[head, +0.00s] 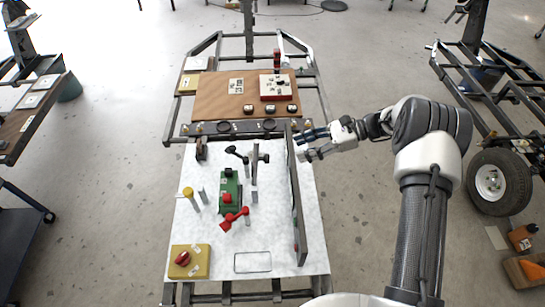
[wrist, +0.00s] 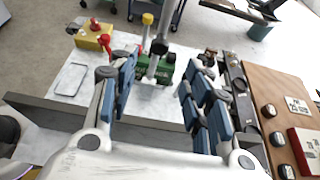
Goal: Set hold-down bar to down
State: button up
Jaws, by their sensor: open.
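A green fixture (head: 231,190) with a red handle (head: 236,215) stands on the white tabletop; the fixture also shows beyond my fingers in the wrist view (wrist: 165,72). A lever with a black knob (head: 234,150) and a grey upright post (head: 254,170) are by it. A long dark grey bar (head: 298,205) runs along the tabletop's right side and crosses the wrist view (wrist: 60,113). I cannot tell for sure which part is the hold-down bar. My gripper (head: 303,146) is open at the far end of the long bar; its fingers (wrist: 158,88) hold nothing.
A yellow box with a red knob (head: 189,261) sits at the near left. A yellow-capped post (head: 188,192) stands left of the fixture. Behind, a brown panel (head: 215,100) carries a red-and-white box (head: 275,88) and several dials. The tabletop's near middle is mostly clear.

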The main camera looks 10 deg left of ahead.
jog(key=b+x, duration=0.1)
jog(key=x, duration=1)
jog(key=shift+b, duration=0.35)
jog(key=shift+c, duration=0.4)
grip_shut()
